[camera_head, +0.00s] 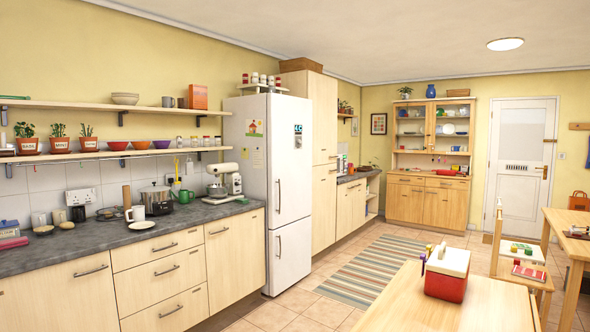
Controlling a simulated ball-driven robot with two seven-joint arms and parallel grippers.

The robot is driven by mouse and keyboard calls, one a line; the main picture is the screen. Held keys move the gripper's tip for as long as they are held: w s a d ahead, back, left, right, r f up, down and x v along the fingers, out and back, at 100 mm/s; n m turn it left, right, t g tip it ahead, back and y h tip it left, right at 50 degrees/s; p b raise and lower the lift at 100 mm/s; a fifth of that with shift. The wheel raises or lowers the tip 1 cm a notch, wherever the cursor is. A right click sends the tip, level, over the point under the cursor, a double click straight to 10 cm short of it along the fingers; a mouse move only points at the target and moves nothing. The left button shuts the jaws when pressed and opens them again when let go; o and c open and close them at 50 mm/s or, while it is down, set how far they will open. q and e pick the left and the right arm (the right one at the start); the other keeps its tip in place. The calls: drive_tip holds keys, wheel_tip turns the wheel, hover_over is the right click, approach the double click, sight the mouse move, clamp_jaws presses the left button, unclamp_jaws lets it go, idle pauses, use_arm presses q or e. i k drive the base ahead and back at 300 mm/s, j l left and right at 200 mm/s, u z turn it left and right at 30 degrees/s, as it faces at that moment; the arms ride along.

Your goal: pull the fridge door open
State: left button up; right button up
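The white fridge (257,200) stands left of the middle, at the end of the left counter. Its upper door (291,150) and lower door (290,257) both look shut. The upper door has a vertical metal handle (279,196) near its left edge, and the lower door has a similar handle (280,245). Small pictures are stuck on the fridge's side and a dark paper on its upper door. Neither of my grippers is in view.
A tall wooden cabinet (324,160) adjoins the fridge's right side. Tiled floor (300,300) and a striped rug (375,270) lie before it. A wooden table (450,305) with a red-and-white cooler box (447,275) stands at the front right. The left counter (100,236) holds kitchenware.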

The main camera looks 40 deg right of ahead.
sight(289, 118)
drive_tip(key=i+j+u, duration=0.1)
drive_tip(key=i+j, duration=0.15)
drive_tip(key=j, duration=0.15)
drive_tip(key=i+j+u, duration=0.1)
drive_tip(key=i+j, duration=0.2)
drive_tip(key=i+j+z, duration=0.15)
drive_tip(key=i+z, duration=0.15)
drive_tip(key=i, duration=0.15)
drive_tip(key=i+j+z, duration=0.25)
drive_tip(key=i, duration=0.2)
drive_tip(key=i+j+z, duration=0.3)
drive_tip(key=i+l+z, duration=0.25)
drive_tip(key=i+z, duration=0.15)
drive_tip(key=i, duration=0.15)
drive_tip(key=i+z, duration=0.35)
drive_tip(key=i, duration=0.15)
drive_tip(key=i+z, duration=0.4)
drive_tip(key=i, duration=0.2)
drive_tip(key=i+j+z, duration=0.35)
drive_tip(key=i, duration=0.15)
drive_tip(key=i+l+z, duration=0.1)
drive_tip(key=i+z, duration=0.15)
drive_tip(key=i, duration=1.9)
drive_tip(key=i+u, duration=0.4)
drive_tip(key=i+l+u, duration=0.65)
drive_tip(key=i+u, duration=0.2)
drive_tip(key=i+l, duration=0.05)
drive_tip(key=i, duration=0.05)
